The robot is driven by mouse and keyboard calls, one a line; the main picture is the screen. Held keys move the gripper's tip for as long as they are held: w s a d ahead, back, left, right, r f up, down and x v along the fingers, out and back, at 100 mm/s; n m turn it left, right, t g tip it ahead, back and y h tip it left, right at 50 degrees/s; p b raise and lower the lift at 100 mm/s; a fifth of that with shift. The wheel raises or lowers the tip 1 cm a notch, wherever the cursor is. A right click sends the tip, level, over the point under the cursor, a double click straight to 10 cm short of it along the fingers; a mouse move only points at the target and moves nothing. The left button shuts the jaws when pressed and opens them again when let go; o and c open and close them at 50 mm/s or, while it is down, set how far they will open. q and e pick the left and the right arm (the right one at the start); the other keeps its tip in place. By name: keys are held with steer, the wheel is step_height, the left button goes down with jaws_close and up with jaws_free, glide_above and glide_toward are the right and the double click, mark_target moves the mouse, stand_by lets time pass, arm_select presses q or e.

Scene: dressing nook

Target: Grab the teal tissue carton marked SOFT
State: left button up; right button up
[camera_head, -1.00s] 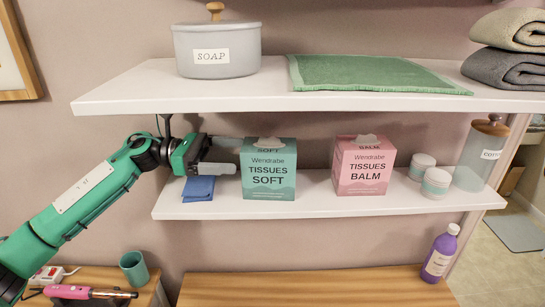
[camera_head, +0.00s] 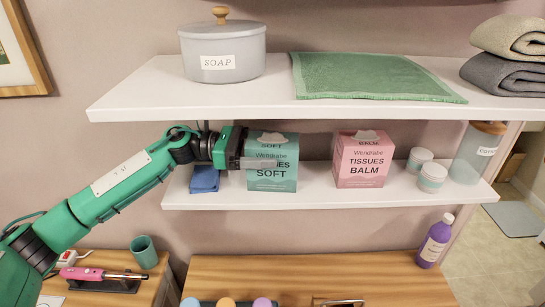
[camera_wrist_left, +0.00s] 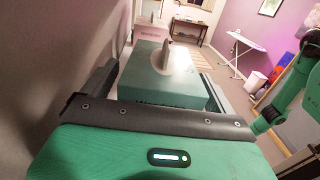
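The teal tissue carton marked SOFT (camera_head: 272,180) stands upright on the lower white shelf, a white tissue showing at its top. My left gripper (camera_head: 270,162) reaches it from the left, with one finger across its front face, partly covering the lettering. In the left wrist view the teal carton (camera_wrist_left: 155,85) lies between the two open fingers (camera_wrist_left: 162,72), one on each side. I cannot tell whether either finger touches it. My right gripper is not in view.
The pink BALM carton (camera_head: 361,165) stands to the right on the lower shelf (camera_head: 315,186), with white jars (camera_head: 432,176) beyond. A folded blue cloth (camera_head: 204,179) lies below my left gripper. The upper shelf (camera_head: 190,100), bearing a SOAP pot (camera_head: 222,55), is close overhead.

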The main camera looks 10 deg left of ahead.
arm_select(q)
steer(key=c, duration=1)
steer(key=shift+c, duration=0.2)
steer(key=shift+r, duration=0.15)
